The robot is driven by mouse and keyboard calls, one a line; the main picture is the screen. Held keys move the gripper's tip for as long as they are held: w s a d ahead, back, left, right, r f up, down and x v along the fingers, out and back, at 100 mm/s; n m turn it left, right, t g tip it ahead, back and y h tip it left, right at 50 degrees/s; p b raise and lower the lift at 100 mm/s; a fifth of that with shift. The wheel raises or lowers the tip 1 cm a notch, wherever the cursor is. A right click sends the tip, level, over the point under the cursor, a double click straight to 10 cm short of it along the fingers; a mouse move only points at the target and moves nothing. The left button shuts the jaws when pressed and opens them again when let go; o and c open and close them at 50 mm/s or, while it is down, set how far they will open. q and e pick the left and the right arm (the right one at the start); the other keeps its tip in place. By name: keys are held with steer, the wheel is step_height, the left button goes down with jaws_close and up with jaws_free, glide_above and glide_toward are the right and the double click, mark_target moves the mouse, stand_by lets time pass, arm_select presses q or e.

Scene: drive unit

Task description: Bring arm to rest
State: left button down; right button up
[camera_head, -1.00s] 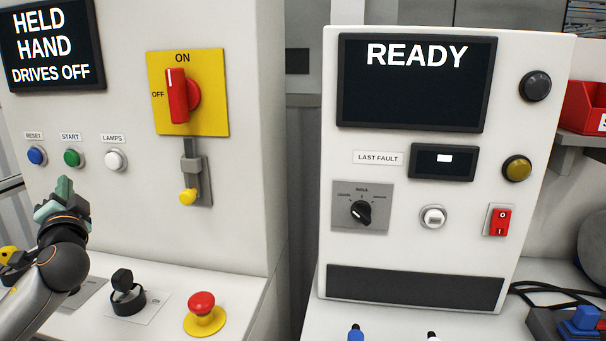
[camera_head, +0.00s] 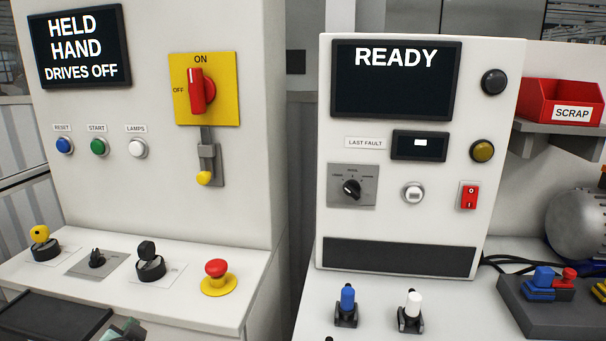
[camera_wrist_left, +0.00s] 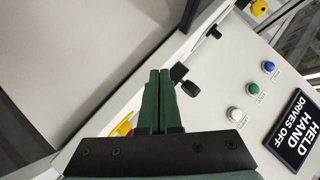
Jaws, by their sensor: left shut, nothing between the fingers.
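My left gripper (camera_wrist_left: 160,74) has two dark green fingers lying together with nothing between them, seen in the left wrist view. In the head view only a small part of it (camera_head: 122,331) shows at the bottom edge, low in front of the left console. The wrist view looks along the fingers toward the console, which appears turned on its side. The rest of the left arm is mostly out of the head view. My right gripper is in neither view.
The left console's screen (camera_head: 82,47) reads HELD HAND DRIVES OFF. Its ledge carries a red emergency button (camera_head: 217,277) and several knobs. The right cabinet's screen (camera_head: 395,79) reads READY. A red scrap bin (camera_head: 560,102) sits on a shelf at right.

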arm_select(q)
steer(key=s+d+f+n+g+h, duration=0.1)
steer(key=s+d+f+g+h, duration=0.15)
steer(key=s+d+f, duration=0.45)
steer(key=s+d+f+g+h, duration=0.2)
steer(key=s+d+f+g, duration=0.1)
steer(key=s, duration=0.8)
steer(key=s+d+f+n+g+h, duration=0.1)
steer(key=s+d+f+g+h, duration=0.15)
steer(key=s+d+f, duration=0.4)
steer(key=w+d+f+t+h+p, duration=0.1)
steer(key=w+d+f+t+p, duration=0.1)
steer(key=d+f+t+p, duration=0.1)
steer(key=shift+w+d+f+t+h+p, duration=0.15)
steer(key=shift+w+f+t+h+p, duration=0.2)
steer(key=shift+f+t+p, duration=0.75)
steer(key=shift+s, duration=0.1)
steer(key=shift+t, duration=0.3)
